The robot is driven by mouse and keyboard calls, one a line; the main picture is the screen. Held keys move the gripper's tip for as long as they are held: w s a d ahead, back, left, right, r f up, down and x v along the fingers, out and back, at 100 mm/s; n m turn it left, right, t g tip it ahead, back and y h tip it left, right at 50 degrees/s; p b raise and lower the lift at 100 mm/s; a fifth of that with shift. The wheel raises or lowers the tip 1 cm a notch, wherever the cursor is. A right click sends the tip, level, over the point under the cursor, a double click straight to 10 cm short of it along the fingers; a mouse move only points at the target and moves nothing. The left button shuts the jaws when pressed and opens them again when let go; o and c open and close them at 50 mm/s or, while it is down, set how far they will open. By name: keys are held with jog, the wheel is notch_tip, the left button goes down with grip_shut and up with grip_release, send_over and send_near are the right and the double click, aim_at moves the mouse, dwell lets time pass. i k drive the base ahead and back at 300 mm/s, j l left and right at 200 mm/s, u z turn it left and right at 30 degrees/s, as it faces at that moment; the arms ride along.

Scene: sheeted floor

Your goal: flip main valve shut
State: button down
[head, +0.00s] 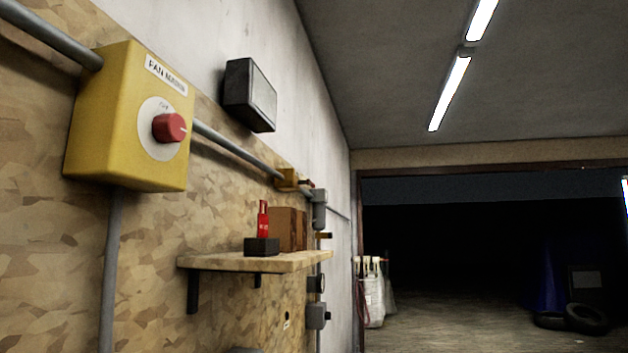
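I cannot make out a main valve for certain. A yellow box (125,125) is fixed to the board wall at the left, with a label that seems to read "FAN MAINS". On its face is a red rotary knob (169,127) with a pale pointer mark, set on a white round plate (149,142). The lettering on the plate is too small to read surely. My gripper is not in view.
Grey conduit (236,147) runs along the wall to small boxes. A wooden shelf (222,262) juts out below, holding a dark block with an upright red piece (263,219) and a brown box (287,228). A dark lamp-like box (250,95) hangs above. White sacks (375,300) stand by the opening.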

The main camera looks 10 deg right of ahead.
aim_at(307, 182)
jog(key=i+l+u, duration=0.1)
jog(key=i+l, duration=0.55)
jog(key=i+l+u, duration=0.15)
jog(key=i+l, duration=0.15)
jog(key=i+l+u, duration=0.1)
jog(key=i+l, duration=0.15)
jog(key=l, duration=0.2)
jog(key=i+l+u, duration=0.1)
jog(key=i+l, duration=0.45)
jog(key=l, duration=0.25)
jog(key=i+l+u, duration=0.15)
jog(key=l, duration=0.3)
jog(key=i+l+u, duration=0.1)
jog(key=i+l, duration=0.25)
jog(key=l, duration=0.1)
